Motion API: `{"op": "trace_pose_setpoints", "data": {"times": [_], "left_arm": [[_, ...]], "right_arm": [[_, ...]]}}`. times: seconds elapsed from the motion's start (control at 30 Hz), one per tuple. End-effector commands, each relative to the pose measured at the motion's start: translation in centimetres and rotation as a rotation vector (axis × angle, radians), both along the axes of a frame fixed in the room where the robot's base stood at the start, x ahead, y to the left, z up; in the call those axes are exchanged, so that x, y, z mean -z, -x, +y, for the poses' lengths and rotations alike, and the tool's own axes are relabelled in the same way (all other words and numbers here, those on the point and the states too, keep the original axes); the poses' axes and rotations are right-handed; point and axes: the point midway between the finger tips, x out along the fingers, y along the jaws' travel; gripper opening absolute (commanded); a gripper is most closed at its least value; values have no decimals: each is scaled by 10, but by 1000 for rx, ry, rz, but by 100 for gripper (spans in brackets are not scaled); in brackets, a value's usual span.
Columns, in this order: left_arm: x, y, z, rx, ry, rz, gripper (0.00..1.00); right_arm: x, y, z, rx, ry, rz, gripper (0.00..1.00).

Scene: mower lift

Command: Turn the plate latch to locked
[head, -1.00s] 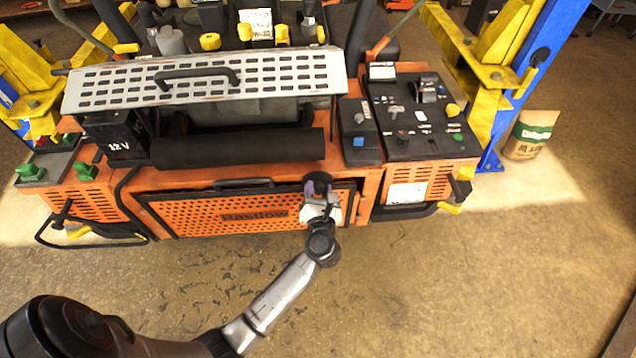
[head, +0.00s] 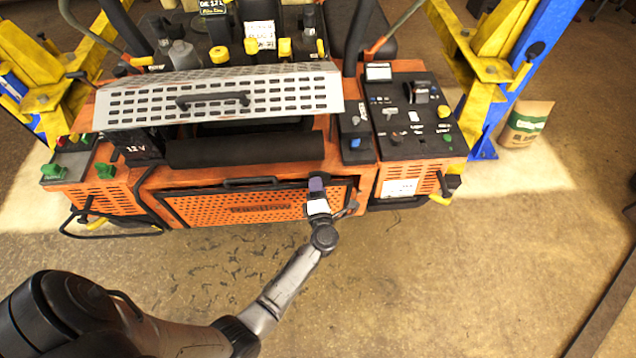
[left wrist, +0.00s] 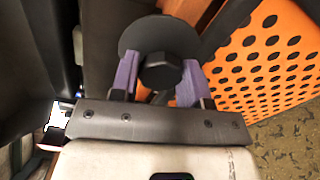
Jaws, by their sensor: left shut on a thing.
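The plate latch (left wrist: 160,70) shows in the left wrist view as a dark hexagonal knob in front of a round dark disc. It sits at the upper right of the orange perforated front plate (head: 262,207) in the head view, largely hidden there by my gripper. My left gripper (head: 316,186) reaches it from the front. Its two purple fingers (left wrist: 158,82) are shut on the knob, one on each side. The latch's exact turn angle cannot be told. My right gripper is not in view.
A grey slotted cover (head: 215,97) with a black handle is above a black roller (head: 245,150). A control panel (head: 410,115) with knobs is to the right. Yellow and blue lift posts (head: 520,80) flank the machine. The floor in front is open.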

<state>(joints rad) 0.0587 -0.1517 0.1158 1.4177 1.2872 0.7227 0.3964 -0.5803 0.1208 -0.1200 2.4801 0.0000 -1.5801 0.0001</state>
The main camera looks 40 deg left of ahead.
Motion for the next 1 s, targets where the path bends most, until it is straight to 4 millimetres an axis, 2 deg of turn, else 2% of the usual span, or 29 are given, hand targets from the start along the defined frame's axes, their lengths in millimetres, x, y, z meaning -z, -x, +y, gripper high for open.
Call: {"op": "trace_pose_setpoints", "data": {"times": [0.1, 0.4, 1.0], "left_arm": [[-2, 0, 0, 0, -51, 56, 19], [-1, 0, 0, -1, -140, 147, 19], [0, 0, 0, 0, -171, 178, 19]], "right_arm": [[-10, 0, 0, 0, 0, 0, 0], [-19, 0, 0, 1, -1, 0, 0], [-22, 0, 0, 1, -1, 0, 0]]}}
